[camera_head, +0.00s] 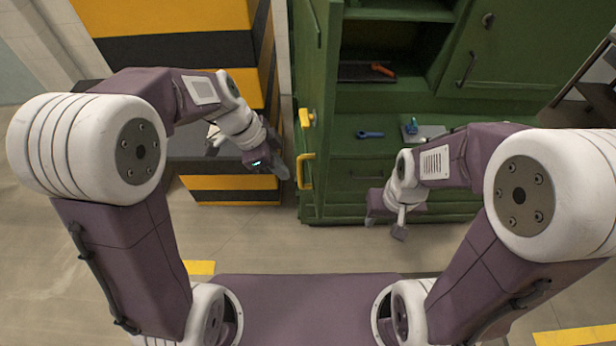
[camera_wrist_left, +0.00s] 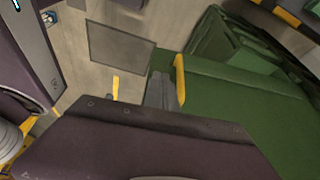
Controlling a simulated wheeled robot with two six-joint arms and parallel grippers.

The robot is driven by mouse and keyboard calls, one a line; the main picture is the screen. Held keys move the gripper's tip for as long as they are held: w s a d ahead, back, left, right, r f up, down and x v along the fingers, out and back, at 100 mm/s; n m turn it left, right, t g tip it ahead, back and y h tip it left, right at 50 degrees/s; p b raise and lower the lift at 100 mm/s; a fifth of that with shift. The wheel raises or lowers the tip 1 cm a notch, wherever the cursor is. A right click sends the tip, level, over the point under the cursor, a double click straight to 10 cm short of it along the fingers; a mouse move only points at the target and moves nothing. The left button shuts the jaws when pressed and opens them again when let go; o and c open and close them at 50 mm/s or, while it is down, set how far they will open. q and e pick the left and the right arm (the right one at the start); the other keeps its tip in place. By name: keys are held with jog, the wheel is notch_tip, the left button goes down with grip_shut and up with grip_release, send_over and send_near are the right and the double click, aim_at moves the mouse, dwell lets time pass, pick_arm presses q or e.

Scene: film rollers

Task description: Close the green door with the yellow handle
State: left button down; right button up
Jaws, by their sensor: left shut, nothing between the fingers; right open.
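The green door (camera_head: 318,60) stands open at the left side of the green cabinet, seen nearly edge-on in the head view. Its yellow handle (camera_head: 306,171) is low on the near edge. In the left wrist view the handle (camera_wrist_left: 180,80) stands up from the green panel (camera_wrist_left: 235,95). My left gripper (camera_head: 281,171) is shut and empty, just left of the handle; its fingers (camera_wrist_left: 160,91) look close beside it, and I cannot tell whether they touch. My right gripper (camera_head: 385,216) is open and empty, low in front of the cabinet.
The cabinet holds a blue tool (camera_head: 369,134) and a red-handled tool (camera_head: 383,69). A second closed green door (camera_head: 497,50) is at upper right. A black-and-yellow striped block (camera_head: 175,48) stands left. The floor (camera_head: 260,240) before the cabinet is clear.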

pick_arm(q)
jog(key=w+d+f+p, duration=0.1)
jog(key=d+f+p, duration=0.2)
jog(key=d+f, duration=0.3)
jog(key=shift+d+f, duration=0.15)
jog(key=shift+d, duration=0.1)
jog(key=shift+w, duration=0.15)
